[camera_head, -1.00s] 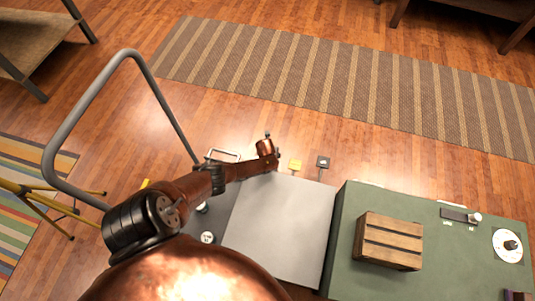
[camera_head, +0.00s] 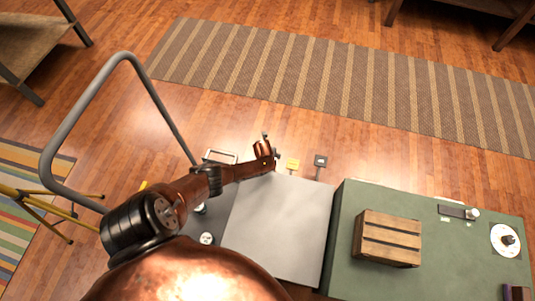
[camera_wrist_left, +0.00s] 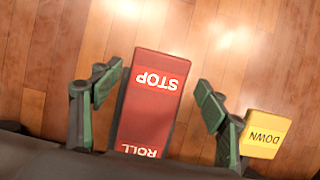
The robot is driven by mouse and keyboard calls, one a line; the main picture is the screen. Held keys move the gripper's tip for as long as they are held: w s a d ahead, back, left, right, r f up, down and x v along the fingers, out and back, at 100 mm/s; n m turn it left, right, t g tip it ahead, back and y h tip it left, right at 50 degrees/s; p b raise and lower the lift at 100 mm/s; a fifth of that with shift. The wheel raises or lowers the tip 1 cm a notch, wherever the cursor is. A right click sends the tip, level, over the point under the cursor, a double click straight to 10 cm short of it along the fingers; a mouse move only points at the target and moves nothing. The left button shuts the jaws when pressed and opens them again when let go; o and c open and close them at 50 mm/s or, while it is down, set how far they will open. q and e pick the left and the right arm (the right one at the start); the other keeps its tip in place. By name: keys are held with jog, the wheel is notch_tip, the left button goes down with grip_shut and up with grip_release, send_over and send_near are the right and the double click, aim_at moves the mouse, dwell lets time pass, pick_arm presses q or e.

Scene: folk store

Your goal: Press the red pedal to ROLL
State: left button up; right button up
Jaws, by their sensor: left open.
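The red pedal (camera_wrist_left: 158,110) shows in the left wrist view, with STOP on its far part and ROLL on its near end, both upside down. The ROLL end is partly cut off by the dark body of my gripper. My left gripper (camera_wrist_left: 157,84) is open, one finger on each side of the red pedal, holding nothing. I cannot tell whether it touches the pedal. In the head view my left gripper (camera_head: 267,148) is beyond the grey plate, left of the yellow pedal (camera_head: 293,165), and hides the red pedal. My right gripper is not in view.
The yellow pedal, marked DOWN (camera_wrist_left: 263,134), is close to the right finger in the wrist view. A green cabinet top (camera_head: 440,262) carries a wooden crate (camera_head: 388,238). A grey rail (camera_head: 50,140) rises at left.

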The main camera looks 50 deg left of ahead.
pick_arm(q)
jog(key=v, duration=1.2)
jog(key=shift+w+a, duration=0.1)
dwell(0.4)
